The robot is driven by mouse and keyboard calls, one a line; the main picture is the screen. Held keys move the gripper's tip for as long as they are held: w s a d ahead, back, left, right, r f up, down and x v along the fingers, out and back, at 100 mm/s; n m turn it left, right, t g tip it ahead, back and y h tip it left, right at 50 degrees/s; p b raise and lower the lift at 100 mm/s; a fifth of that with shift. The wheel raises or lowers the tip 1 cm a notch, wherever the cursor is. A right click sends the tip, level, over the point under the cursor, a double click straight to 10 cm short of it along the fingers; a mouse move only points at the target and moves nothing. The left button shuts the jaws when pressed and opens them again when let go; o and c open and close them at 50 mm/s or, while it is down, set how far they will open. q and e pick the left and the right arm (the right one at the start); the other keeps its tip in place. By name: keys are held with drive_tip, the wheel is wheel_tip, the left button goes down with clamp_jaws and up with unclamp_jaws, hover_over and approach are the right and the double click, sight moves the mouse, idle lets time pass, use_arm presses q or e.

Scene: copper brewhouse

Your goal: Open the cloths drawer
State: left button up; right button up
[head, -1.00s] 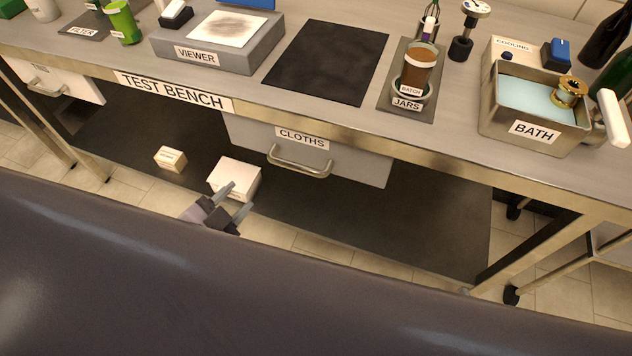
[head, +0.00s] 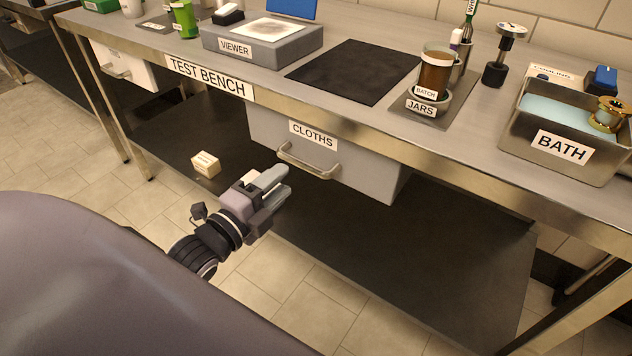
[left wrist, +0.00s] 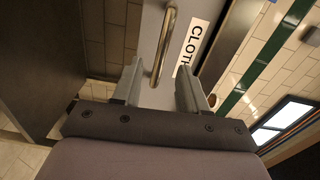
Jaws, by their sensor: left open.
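The cloths drawer (head: 350,160) is a grey front under the bench top, with a CLOTHS label and a metal bar handle (head: 309,163). It looks shut. My left gripper (head: 280,186) is open and empty, just left of and below the handle, apart from it. In the left wrist view the open fingers (left wrist: 158,88) point at the drawer front (left wrist: 158,30). The handle (left wrist: 163,48) runs upright in that picture, ahead of the fingers and nearer the left one. My right gripper is not in view.
The test bench (head: 290,108) carries a viewer box (head: 262,46), a jar (head: 435,70) and a bath (head: 560,150) on top.

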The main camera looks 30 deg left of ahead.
sight(299, 166)
use_arm(q)
drive_tip(key=shift+w+d+r+m, duration=0.1)
drive_tip(key=shift+w+d+m, duration=0.1)
drive_tip(key=shift+w+m, duration=0.1)
drive_tip(key=shift+w+d+b, duration=0.15)
drive_tip(key=shift+w+b, duration=0.15)
drive_tip(key=shift+w, duration=1.35)
drive_tip(key=shift+w+d+b, duration=0.1)
drive_tip(key=shift+w+b, duration=0.2)
drive_tip(key=shift+w, duration=1.35)
clamp_jaws()
